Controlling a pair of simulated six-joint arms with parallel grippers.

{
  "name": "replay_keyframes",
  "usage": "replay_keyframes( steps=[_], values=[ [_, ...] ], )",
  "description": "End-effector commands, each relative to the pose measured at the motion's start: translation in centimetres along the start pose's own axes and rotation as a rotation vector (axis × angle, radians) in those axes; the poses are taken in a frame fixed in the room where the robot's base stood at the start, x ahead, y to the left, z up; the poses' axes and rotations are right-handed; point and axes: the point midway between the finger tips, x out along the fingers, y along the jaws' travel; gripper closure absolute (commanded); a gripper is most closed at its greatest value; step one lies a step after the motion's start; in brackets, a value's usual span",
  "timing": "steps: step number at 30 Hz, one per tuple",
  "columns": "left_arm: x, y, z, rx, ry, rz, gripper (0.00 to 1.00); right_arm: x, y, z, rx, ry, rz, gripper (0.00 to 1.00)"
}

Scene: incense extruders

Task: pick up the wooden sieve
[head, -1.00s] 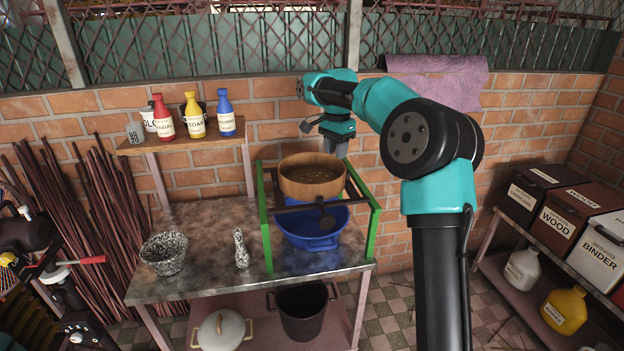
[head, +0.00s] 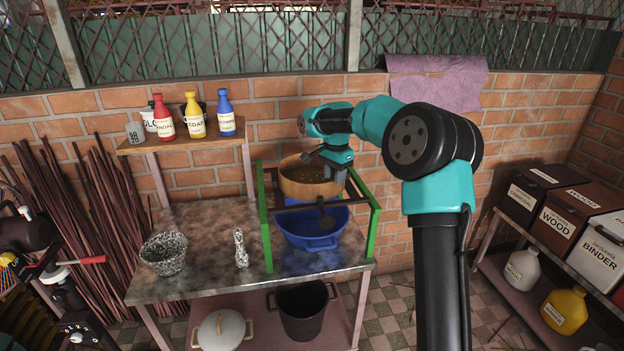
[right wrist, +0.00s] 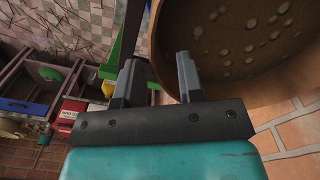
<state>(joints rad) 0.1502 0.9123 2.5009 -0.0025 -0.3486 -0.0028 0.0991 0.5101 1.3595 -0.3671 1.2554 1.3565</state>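The wooden sieve (head: 296,184) is a round brown ring with a perforated bottom. It sits on the green frame (head: 265,225) above a blue basin (head: 312,238). My right gripper (head: 336,178) points down at the sieve's right rim. In the right wrist view its two grey fingers (right wrist: 158,82) are apart. The sieve's curved wall (right wrist: 168,45) shows between and behind them, with the right-hand finger overlapping the sieve. I cannot tell whether either finger touches the wall. My left gripper is not in view.
A speckled mortar (head: 164,253) and pestle (head: 241,248) stand on the metal table (head: 205,285). A shelf with bottles (head: 194,115) is behind left. The brick wall is close behind the frame.

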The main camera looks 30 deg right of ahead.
Motion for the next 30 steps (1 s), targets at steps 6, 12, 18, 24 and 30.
replay_keyframes(
  steps=[6, 12, 18, 24, 30],
  values=[
    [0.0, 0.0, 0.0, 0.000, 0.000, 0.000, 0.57, 3.0, 0.0, 0.0, -0.001, -0.001, 0.004, 0.65],
    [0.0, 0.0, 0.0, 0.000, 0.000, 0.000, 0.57, 4.6, 0.0, 0.0, -0.001, 0.000, 0.002, 0.65],
    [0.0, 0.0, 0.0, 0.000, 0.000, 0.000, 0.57, 4.6, 0.0, 0.0, -0.001, 0.000, 0.001, 0.65],
    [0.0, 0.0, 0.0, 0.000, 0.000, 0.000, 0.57, 4.6, 0.0, 0.0, 0.000, 0.000, 0.001, 0.65],
    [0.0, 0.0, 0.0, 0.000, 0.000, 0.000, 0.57, 4.6, 0.0, 0.0, 0.000, 0.000, 0.001, 0.79]
  ],
)
